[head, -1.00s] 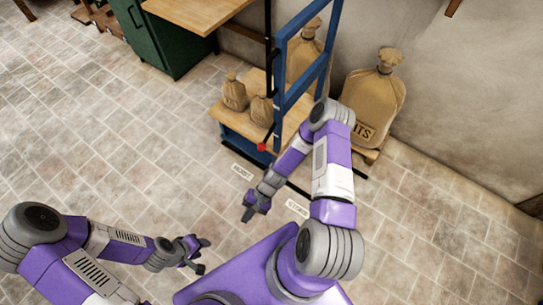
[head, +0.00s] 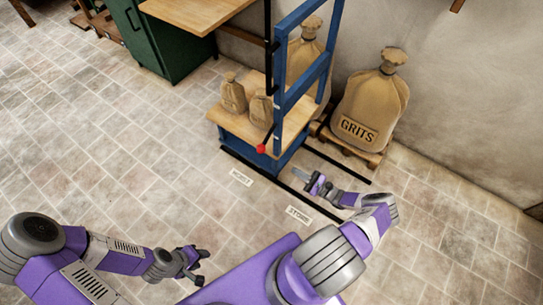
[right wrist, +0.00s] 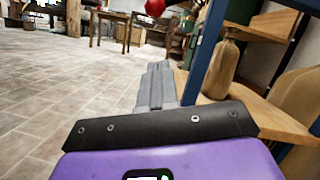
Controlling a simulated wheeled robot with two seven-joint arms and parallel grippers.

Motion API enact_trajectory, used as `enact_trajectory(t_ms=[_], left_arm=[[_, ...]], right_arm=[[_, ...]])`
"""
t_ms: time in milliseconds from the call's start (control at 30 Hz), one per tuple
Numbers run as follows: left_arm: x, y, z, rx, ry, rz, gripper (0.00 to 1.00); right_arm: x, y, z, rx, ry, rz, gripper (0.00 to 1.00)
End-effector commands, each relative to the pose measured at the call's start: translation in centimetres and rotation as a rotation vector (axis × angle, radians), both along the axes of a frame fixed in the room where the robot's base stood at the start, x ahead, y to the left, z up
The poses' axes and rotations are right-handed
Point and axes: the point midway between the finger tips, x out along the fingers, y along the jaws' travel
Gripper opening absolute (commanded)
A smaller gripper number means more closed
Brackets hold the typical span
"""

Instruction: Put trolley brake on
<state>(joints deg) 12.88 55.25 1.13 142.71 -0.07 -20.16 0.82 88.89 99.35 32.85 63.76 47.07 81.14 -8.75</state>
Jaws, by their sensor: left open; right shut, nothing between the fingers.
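The trolley has a blue frame (head: 282,98) and a wooden deck (head: 230,118), and stands on the floor at centre. A red knob (head: 261,149) sits at the end of a black lever at the deck's near corner; the knob also shows at the top of the right wrist view (right wrist: 155,8). My right gripper (head: 299,173) is shut and empty, low beside the trolley's near side, to the right of and below the knob, apart from it. Its closed fingers show in the right wrist view (right wrist: 157,86). My left gripper (head: 200,268) is open and empty above the floor at lower left.
Two small sacks (head: 233,96) stand on the deck. A large GRITS sack (head: 368,105) stands on a pallet (head: 352,149) by the wall. Floor labels HOIST (head: 241,177) and STORE (head: 299,214) lie near black floor lines. A green cabinet (head: 165,40) is at upper left. Left floor is clear.

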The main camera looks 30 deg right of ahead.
Motion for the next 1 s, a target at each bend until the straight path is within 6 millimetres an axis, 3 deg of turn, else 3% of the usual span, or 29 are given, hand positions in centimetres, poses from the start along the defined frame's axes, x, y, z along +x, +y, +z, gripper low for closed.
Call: enact_trajectory(t_ms=[267, 667, 1000], left_arm=[[0.0, 0.0, 0.0, 0.000, 0.000, 0.000, 0.42], [0.0, 0.0, -0.5, 0.000, 0.000, 0.000, 0.42], [0.0, 0.0, -0.6, 0.000, 0.000, 0.000, 0.42]], right_arm=[[1.5, 0.9, 0.6, 0.000, -0.001, 0.004, 0.00], [8.5, 5.0, 2.9, 0.001, -0.001, 0.007, 0.00], [9.4, 6.5, 5.9, -0.002, 0.001, 0.004, 0.00]])
